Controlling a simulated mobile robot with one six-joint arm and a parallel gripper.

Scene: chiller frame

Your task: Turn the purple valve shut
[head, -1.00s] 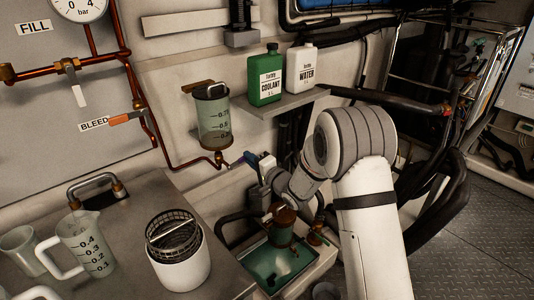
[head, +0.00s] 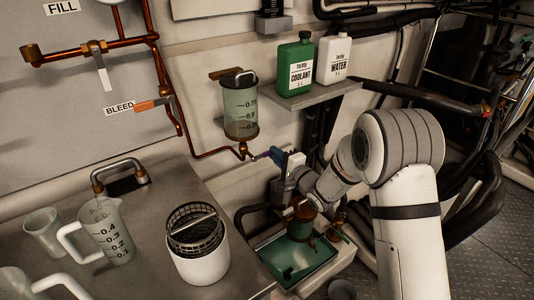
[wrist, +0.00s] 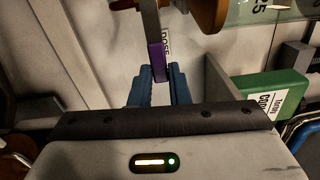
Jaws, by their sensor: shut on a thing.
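The purple valve's handle (wrist: 158,58) shows in the wrist view as a flat purple grip on a grey metal lever. My gripper (wrist: 160,82) has its two blue fingers closed on the lower end of this handle, one on each side. In the head view my gripper (head: 274,156) reaches the valve just right of the brass fitting below the clear graduated tank (head: 241,115). The handle is too small there for its angle to be clear. The valve body is mostly out of the wrist view.
A green coolant bottle (head: 295,64) and a white water bottle (head: 334,58) stand on a shelf (head: 310,94) above my wrist. A green tray (head: 275,262) lies below. Jugs (head: 108,232) and a basket-topped white pot (head: 196,262) stand on the bench at left.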

